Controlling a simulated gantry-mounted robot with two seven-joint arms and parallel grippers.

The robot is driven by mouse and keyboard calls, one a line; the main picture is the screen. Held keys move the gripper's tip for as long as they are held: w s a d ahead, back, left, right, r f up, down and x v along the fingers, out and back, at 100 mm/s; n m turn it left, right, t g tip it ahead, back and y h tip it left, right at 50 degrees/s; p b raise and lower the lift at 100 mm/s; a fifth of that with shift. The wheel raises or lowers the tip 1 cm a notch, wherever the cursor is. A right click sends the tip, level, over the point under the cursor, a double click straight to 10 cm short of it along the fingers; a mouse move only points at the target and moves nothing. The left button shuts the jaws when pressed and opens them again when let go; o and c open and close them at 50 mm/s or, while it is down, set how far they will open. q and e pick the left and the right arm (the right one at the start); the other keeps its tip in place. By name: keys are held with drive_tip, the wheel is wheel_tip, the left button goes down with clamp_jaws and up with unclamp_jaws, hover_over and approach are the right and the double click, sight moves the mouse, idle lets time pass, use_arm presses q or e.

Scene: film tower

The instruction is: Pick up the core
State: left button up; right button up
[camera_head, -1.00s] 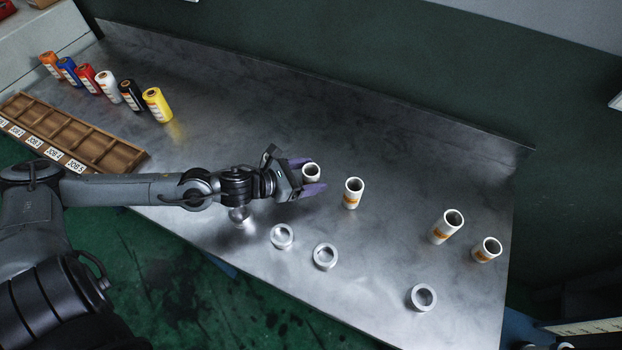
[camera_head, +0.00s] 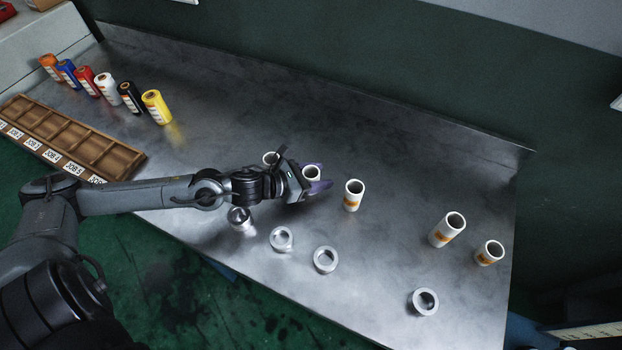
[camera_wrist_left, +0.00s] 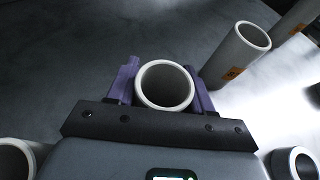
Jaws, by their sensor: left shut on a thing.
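The core is a white hollow tube (camera_head: 311,173), standing upright with its open end up. My left gripper (camera_head: 316,177) has its purple fingers shut on it, one on each side. In the left wrist view the core (camera_wrist_left: 165,86) sits between the two purple fingers, its round opening facing the camera. Its lower part is hidden, so I cannot tell whether it touches the table. My right gripper is not in view.
Two others (camera_head: 447,229) (camera_head: 489,252) stand further right. Metal rings (camera_head: 281,238) lie along the front. Coloured rolls (camera_head: 156,106) and a wooden tray (camera_head: 122,159) are left.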

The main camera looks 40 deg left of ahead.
use_arm(q)
drive_tip(key=shift+r, duration=0.1)
wheel_tip(320, 180, up, 9)
drive_tip(key=p, duration=0.3)
drive_tip(key=shift+r, duration=0.45)
idle(0.7)
